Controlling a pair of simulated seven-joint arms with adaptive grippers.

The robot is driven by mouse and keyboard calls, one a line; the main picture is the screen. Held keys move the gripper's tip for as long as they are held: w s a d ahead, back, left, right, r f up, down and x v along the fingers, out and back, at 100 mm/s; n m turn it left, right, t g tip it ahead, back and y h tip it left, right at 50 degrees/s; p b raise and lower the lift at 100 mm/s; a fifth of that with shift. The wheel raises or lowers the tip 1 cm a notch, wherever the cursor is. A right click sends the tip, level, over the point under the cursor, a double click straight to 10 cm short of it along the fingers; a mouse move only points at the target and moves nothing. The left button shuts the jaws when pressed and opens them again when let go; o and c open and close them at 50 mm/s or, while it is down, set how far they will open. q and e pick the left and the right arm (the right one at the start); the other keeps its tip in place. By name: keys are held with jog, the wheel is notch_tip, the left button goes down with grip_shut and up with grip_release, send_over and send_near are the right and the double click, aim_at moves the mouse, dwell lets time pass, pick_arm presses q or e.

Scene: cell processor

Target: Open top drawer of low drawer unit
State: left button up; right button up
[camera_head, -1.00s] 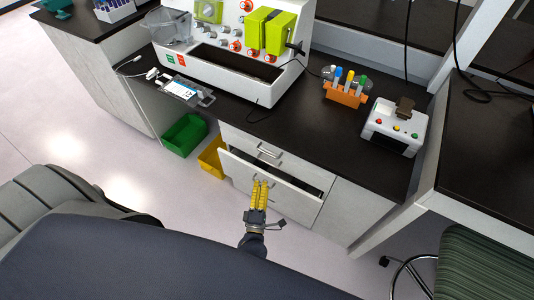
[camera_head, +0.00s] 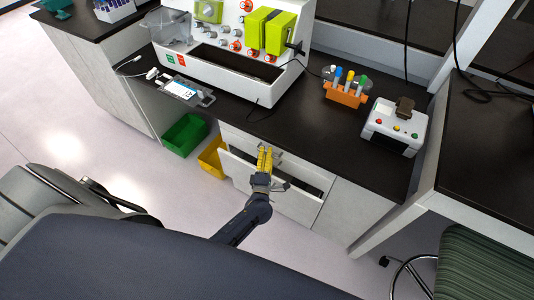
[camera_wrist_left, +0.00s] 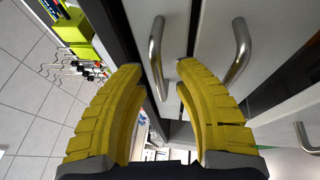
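The low drawer unit (camera_head: 235,140) stands under the dark worktop. Its upper drawer front is shut, with a metal handle (camera_head: 278,153). A drawer below it (camera_head: 300,205) stands partly open, its dark inside showing. My left gripper (camera_head: 264,150), with yellow fingers, is up at the upper drawer's handle. In the left wrist view its fingers (camera_wrist_left: 160,85) are apart. One metal bar handle (camera_wrist_left: 155,55) lies in line with the gap between the fingertips; another handle (camera_wrist_left: 238,50) is to the right. I cannot tell whether the fingers touch a handle. My right gripper is not in view.
Green (camera_head: 184,135) and yellow (camera_head: 212,157) bins stand left of the drawers. On the worktop are a white machine (camera_head: 225,70), an orange tube rack (camera_head: 345,96) and a white box with buttons (camera_head: 395,127). A green chair (camera_head: 485,265) is at lower right.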

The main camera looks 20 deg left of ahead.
pick_arm(q)
jog(key=shift+w, duration=0.15)
grip_shut()
dwell(0.5)
